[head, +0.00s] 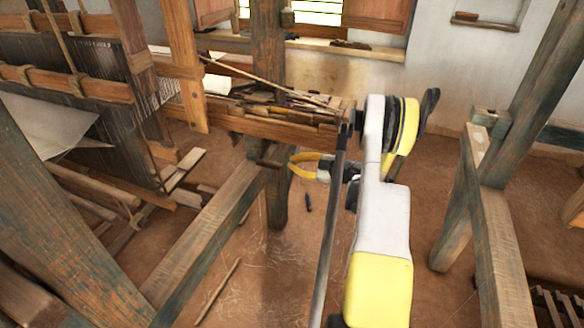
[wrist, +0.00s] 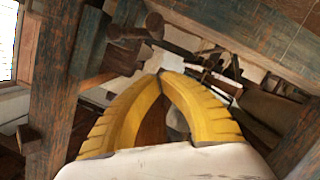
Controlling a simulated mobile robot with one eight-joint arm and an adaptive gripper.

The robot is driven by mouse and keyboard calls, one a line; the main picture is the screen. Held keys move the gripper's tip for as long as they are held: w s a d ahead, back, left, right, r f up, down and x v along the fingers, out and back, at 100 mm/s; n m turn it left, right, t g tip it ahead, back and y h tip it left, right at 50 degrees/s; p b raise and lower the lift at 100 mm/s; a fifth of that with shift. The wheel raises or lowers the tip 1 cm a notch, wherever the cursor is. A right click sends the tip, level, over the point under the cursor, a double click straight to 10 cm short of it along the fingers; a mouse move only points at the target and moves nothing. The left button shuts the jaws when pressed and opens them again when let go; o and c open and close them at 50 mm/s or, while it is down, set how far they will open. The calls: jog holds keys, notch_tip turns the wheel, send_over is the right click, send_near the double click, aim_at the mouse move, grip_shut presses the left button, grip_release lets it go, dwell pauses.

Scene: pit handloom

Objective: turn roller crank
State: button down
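A short brown wooden peg (head: 268,163), which looks like the crank's handle, sticks out beside the loom's post and beam. In the wrist view a brown peg with a rounded end (wrist: 128,33) and a dark bar beside it show just beyond the fingertips. My gripper (head: 291,163) is to the right of the peg in the head view, close to it. In the wrist view its two yellow fingers (wrist: 160,74) curve together and their tips meet with nothing seen between them. The roller and the crank's full shape cannot be made out.
A weathered wooden post (head: 268,60) and a slanting lower beam (head: 205,245) stand close to my gripper. A wooden tray (head: 285,131) of sticks and tools is just above it. The loom frame fills the left. The earthen floor (head: 270,280) below is mostly open.

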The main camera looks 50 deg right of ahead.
jog(key=b, duration=0.2)
send_over(281, 166)
jog(key=s+a, duration=0.2)
jog(key=a, duration=0.1)
jog(key=f, duration=0.2)
jog(key=d+f+b, duration=0.1)
jog(key=w+d+f, duration=0.1)
jog(key=shift+f+b, duration=0.3)
jog(key=shift+b, duration=0.1)
jog(key=shift+s+f, duration=0.1)
jog(key=shift+f, duration=0.3)
